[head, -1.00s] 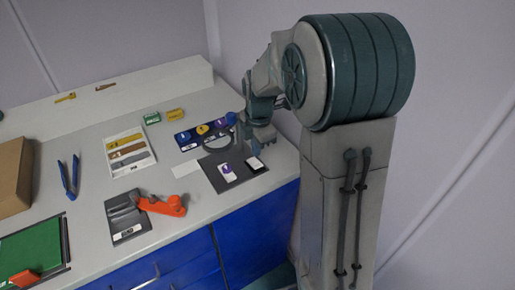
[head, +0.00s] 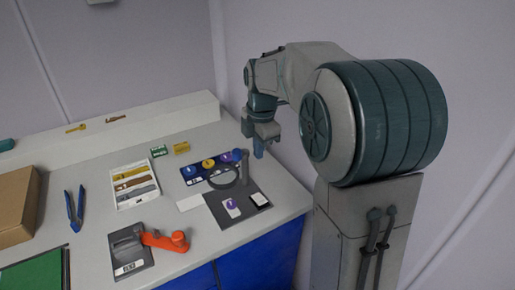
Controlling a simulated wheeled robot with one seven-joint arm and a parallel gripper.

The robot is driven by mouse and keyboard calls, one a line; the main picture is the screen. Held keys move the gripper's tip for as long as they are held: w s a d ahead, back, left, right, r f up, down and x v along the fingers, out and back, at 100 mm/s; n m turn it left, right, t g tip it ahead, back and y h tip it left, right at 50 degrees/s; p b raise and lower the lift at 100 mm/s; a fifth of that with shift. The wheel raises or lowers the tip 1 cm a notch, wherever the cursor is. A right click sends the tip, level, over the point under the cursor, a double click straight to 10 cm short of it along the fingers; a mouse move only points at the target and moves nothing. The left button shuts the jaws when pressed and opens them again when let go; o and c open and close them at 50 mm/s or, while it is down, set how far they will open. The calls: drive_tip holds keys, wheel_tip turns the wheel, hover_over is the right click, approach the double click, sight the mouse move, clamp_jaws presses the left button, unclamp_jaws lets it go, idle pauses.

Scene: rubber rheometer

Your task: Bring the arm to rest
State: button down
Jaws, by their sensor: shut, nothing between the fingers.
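My gripper (head: 259,150) shows in the head view at the end of my arm. It points down and is shut and empty. It is held above the back right part of the bench, beyond the dark mat (head: 228,212) and apart from the things on it. My arm is raised and folded near my column at the right.
The mat bears a ring-shaped stand (head: 241,165) and small cards. Nearby are a blue card with coloured discs (head: 207,168), a white tray of strips (head: 135,184), an orange-handled tool (head: 164,240), blue pliers (head: 74,207) and a cardboard box (head: 17,205). The wall is close behind my arm.

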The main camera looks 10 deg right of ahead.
drive_tip(key=s+f+m+t+p, duration=0.1)
drive_tip(key=s+f+m, duration=0.1)
drive_tip(key=s+m, duration=1.9)
drive_tip(key=shift+s+a+f+t, duration=0.2)
drive_tip(key=shift+s+a+t, duration=0.15)
drive_tip(key=shift+s, duration=0.3)
